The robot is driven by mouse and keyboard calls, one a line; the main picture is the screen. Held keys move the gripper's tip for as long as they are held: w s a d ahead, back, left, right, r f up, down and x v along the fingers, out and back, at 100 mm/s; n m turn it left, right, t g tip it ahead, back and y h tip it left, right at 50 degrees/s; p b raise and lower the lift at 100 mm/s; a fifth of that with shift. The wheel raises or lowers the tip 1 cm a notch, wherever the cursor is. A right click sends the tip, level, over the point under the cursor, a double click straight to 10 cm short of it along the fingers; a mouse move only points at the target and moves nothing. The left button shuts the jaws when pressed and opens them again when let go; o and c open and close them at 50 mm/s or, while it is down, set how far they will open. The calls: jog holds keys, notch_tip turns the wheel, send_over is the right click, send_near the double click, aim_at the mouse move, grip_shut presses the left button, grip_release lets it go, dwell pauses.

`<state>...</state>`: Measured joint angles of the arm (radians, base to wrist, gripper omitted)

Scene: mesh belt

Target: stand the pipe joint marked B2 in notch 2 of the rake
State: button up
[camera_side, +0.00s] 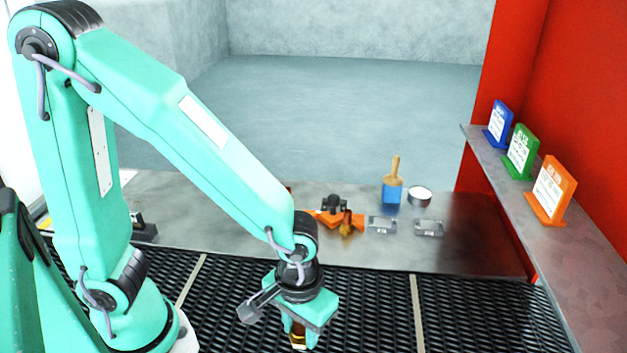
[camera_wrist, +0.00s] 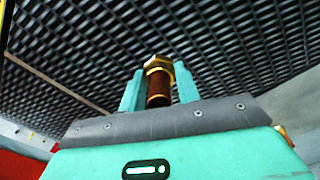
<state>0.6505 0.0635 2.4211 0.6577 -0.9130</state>
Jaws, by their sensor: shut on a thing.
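My gripper (camera_side: 298,330) is low over the black mesh belt at the bottom of the side view, pointing down. It is shut on a pipe joint with a brass hex collar and a copper tube; the joint shows between the teal fingers in the wrist view (camera_wrist: 158,82).
Behind the belt (camera_side: 365,305), a grey metal table holds orange and black items (camera_side: 335,218), two small grey blocks (camera_side: 381,225) (camera_side: 429,228), a brush in a blue holder (camera_side: 392,190) and a round tin (camera_side: 420,196). A shelf with three coloured signs (camera_side: 519,152) stands right.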

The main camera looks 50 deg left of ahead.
jog(key=w+f, duration=0.1)
jog(key=w+a, duration=0.1)
jog(key=w+a+f, duration=0.1)
jog(key=w, duration=0.1)
jog(key=shift+a+f, duration=0.1)
jog(key=shift+f, duration=0.25)
jog(key=shift+f, duration=2)
jog(key=shift+f, duration=0.1)
jog(key=o, duration=1.1)
notch_tip(320, 180, up, 12)
